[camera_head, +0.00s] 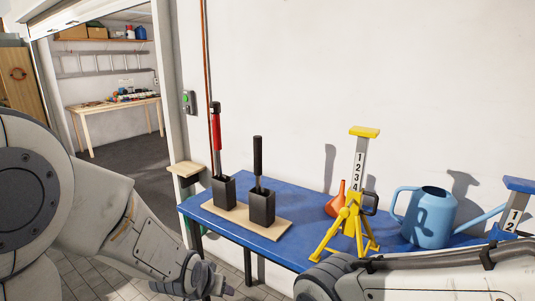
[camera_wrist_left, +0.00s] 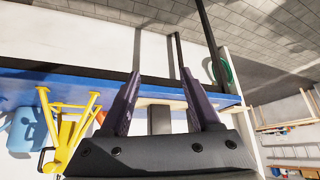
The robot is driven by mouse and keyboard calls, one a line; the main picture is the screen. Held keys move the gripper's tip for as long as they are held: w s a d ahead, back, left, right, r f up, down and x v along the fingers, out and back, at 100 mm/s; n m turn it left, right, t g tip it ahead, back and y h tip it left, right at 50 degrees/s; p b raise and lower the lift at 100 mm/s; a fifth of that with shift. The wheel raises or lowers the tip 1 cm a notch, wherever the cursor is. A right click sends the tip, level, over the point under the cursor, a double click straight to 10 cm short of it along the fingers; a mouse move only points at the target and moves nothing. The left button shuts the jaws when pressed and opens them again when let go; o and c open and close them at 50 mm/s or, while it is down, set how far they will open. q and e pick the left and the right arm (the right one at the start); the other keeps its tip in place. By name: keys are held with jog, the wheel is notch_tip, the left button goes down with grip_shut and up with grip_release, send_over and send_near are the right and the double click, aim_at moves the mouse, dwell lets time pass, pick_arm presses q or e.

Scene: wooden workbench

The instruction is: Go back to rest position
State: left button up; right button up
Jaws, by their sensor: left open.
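My left gripper (camera_head: 212,284) is low in front of the blue bench at its left end, in the head view. It is apart from the objects on the bench. In the left wrist view its two dark fingers (camera_wrist_left: 160,73) are spread, with nothing held between them. My right arm comes in from the lower right of the head view. Its gripper is not visible.
The blue bench (camera_head: 275,250) holds two black holders (camera_head: 224,192) with upright tools on a wooden board, an orange funnel (camera_head: 335,206), a yellow jack stand (camera_head: 352,222) and a blue watering can (camera_head: 428,222). A doorway opens at the left.

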pick_arm(q)
jog(key=s+a+f+n+g+y, duration=0.15)
jog(key=s+a+g, duration=0.25)
jog(key=s+a, duration=0.45)
jog(key=s+d+r+m+g+p, duration=0.1)
jog(key=s+d+r+m, duration=0.2)
jog(key=s+d, duration=0.4)
jog(key=s+d+r+m+g+h+p, duration=0.1)
jog(key=s+d+r+m, duration=0.3)
jog(key=s+d, duration=0.3)
jog(key=shift+s+d+r+g+p, duration=0.3)
jog(key=shift+d+r, duration=0.3)
jog(key=shift+r, duration=0.2)
